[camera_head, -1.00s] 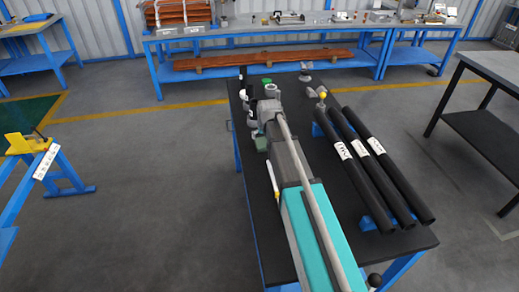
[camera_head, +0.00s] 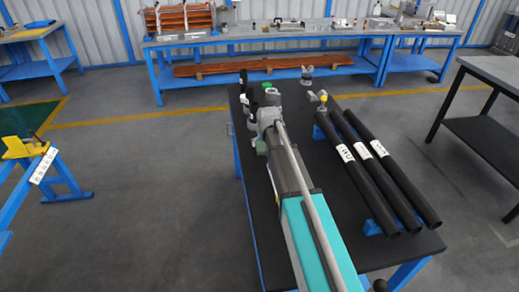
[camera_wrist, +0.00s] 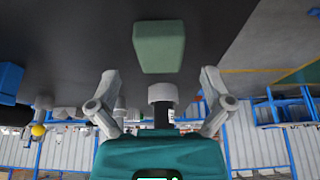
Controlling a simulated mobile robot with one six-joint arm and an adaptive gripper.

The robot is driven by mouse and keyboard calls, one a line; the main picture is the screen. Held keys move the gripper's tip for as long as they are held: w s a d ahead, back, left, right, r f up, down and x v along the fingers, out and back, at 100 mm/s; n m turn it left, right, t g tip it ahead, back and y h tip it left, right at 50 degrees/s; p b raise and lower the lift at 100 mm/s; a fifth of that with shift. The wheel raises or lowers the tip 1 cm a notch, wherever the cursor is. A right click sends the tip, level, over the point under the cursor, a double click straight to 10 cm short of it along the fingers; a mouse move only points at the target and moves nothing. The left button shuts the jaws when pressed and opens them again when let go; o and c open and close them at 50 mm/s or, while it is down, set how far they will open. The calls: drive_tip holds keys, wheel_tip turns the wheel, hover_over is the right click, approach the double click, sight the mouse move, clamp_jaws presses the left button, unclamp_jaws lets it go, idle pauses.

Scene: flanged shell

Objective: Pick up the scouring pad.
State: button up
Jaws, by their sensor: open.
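The scouring pad (camera_wrist: 158,47) is a green block lying on the dark tabletop in the wrist view. It is centred left to right, just beyond my fingertips. My gripper (camera_wrist: 158,74) is open, with one finger on each side of the picture and nothing held between them. The pad appears apart from both fingers; the height gap is hard to judge. In the head view a green patch (camera_head: 261,147), which looks like the pad, shows near the table's left edge, partly hidden beside the grey parts.
A pale cylinder (camera_wrist: 162,94) shows between the fingers in the wrist view. Black pipes (camera_head: 376,165) lie on blue supports on the right of the table (camera_head: 253,205). A yellow-topped item (camera_head: 322,97) stands at the far end. The left table edge is close to the pad.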

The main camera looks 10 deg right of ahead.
sight(263, 148)
drive_tip(key=shift+f, duration=0.15)
drive_tip(key=shift+b+x, duration=2.4)
drive_tip(key=shift+x, duration=0.1)
drive_tip(key=shift+c, duration=0.3)
drive_tip(key=c, duration=0.9)
drive_tip(key=shift+w+r, duration=0.1)
drive_tip(key=shift+r, duration=0.1)
wheel_tip(263, 148, up, 3)
drive_tip(key=p, duration=0.2)
drive_tip(key=shift+f+p, duration=0.25)
drive_tip(key=shift+p, duration=0.15)
drive_tip(key=s+d+r+p, duration=0.7)
drive_tip(key=s+r+p, duration=0.3)
drive_tip(key=s, duration=0.2)
drive_tip(key=shift+r, duration=0.15)
drive_tip(key=shift+d, duration=0.1)
